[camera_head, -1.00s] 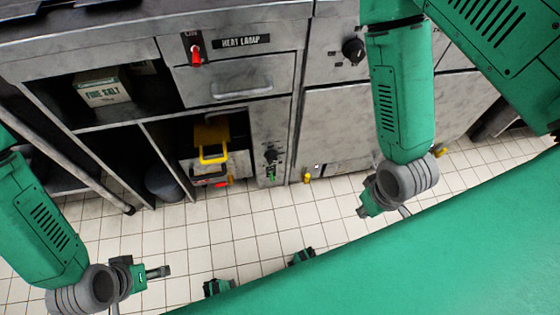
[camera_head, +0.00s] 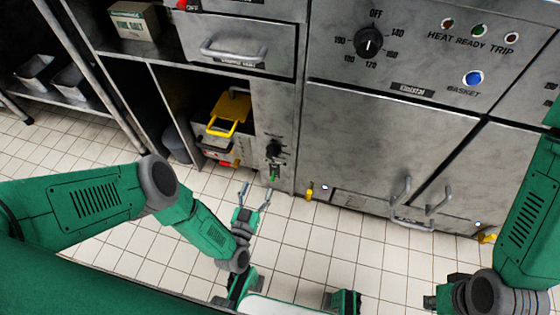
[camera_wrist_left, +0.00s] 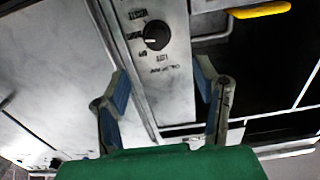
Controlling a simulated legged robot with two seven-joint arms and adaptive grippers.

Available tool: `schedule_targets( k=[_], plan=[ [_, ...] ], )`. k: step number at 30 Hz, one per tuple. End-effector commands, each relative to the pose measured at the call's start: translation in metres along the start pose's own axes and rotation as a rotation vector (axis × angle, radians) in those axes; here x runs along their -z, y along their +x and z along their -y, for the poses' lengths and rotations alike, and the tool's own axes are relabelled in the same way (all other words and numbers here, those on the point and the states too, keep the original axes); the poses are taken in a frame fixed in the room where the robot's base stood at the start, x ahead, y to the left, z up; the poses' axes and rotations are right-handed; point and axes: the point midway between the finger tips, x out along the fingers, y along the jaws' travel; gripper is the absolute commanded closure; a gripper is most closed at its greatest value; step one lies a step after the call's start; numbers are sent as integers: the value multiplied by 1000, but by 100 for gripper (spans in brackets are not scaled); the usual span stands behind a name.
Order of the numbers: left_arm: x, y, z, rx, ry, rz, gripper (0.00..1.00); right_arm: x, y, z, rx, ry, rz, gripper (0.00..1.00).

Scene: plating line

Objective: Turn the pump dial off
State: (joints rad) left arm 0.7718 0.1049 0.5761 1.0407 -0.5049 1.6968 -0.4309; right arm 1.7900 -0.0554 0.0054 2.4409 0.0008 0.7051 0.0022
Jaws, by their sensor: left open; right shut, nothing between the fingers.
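The pump dial, a black round knob (camera_head: 273,148), sits on a narrow grey panel beside the open cabinet bay. In the left wrist view the dial (camera_wrist_left: 156,36) shows a small white mark towards its left side; the lettering around it is hard to read. My left gripper (camera_head: 255,190) is open and empty below and in front of the dial, apart from it. In the left wrist view its two fingers (camera_wrist_left: 161,76) stand apart, with the dial beyond and between them. My right gripper (camera_head: 432,300) is shut and empty at the lower right, far from the dial.
A green-handled valve (camera_head: 274,172) is just below the dial. A yellow handle (camera_head: 228,113) juts from the bay to its left. A larger temperature dial (camera_head: 369,42) is on the fryer front. Tubular door handles (camera_head: 402,190) stick out at right. The tiled floor (camera_head: 330,235) is clear.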

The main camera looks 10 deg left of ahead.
Motion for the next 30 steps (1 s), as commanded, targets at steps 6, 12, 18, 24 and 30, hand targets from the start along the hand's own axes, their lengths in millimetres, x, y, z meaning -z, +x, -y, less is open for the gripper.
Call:
schedule_targets(
  k=[6, 12, 18, 24, 30],
  plan=[
    [0, 45, -3, 1, 6, -3, 45, -1, 17, 0, 0, 0, 0, 100],
    [-1, 86, -3, 0, 6, -2, 45, -2, 33, 0, -1, 1, 1, 100],
    [-1, 115, -2, -1, 5, 0, 45, -3, 43, 0, -1, 1, 1, 100],
    [1, 126, -3, -1, 6, 2, 45, -3, 46, 0, -1, 1, 1, 100],
    [1, 126, -4, -2, 6, 3, 45, -3, 46, 0, -1, 1, 1, 100]
  ],
)
